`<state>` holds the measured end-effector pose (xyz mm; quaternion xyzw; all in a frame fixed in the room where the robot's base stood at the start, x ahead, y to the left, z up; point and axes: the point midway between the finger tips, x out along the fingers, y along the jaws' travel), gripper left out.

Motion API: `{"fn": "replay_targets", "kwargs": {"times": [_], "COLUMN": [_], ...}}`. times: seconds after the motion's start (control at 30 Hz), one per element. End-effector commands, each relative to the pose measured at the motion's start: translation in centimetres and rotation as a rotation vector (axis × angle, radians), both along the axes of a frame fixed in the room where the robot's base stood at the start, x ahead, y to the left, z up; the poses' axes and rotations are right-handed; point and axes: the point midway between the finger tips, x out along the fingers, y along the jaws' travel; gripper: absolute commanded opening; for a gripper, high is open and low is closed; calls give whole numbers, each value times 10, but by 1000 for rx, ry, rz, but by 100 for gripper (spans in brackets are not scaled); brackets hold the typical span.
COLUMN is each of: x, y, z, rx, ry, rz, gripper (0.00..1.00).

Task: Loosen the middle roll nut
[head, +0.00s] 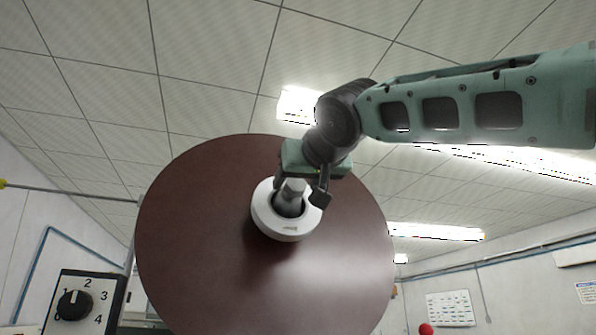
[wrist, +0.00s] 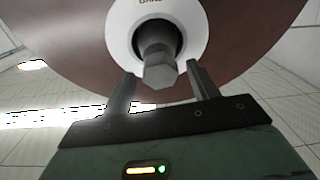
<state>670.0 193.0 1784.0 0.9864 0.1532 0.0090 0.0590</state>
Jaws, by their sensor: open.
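A large brown-red disc-shaped roll (head: 200,235) fills the middle of the head view, with a white ring (head: 285,232) at its centre. Inside the ring is a dark opening with a grey nut on a short shaft (head: 293,190). In the wrist view the nut (wrist: 158,72) has flat sides and points toward my gripper. My gripper (head: 300,192) is at the ring from above. In the wrist view its two fingers (wrist: 161,80) are apart, one on each side of the nut, with gaps showing between. They hold nothing. The head view partly hides the nut behind the fingers.
A black dial panel (head: 85,302) with numbers stands at the lower left. A thin rod (head: 70,190) with a yellow end runs to the roll from the left. A red ball-shaped knob (head: 426,329) shows at the bottom right. The space right of the roll looks clear.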

Motion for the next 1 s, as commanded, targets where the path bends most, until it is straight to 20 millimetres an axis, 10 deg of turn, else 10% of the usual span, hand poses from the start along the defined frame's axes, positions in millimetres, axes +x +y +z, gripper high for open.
{"fn": "replay_targets", "kwargs": {"times": [0.37,0.57,1.0], "x": [7,7,7], "y": [2,2,1], "z": [-1,0,1], "rx": [1,1,-70], "ry": [0,0,-20], "rz": [0,0,18], "gripper": [59,15,15]}}
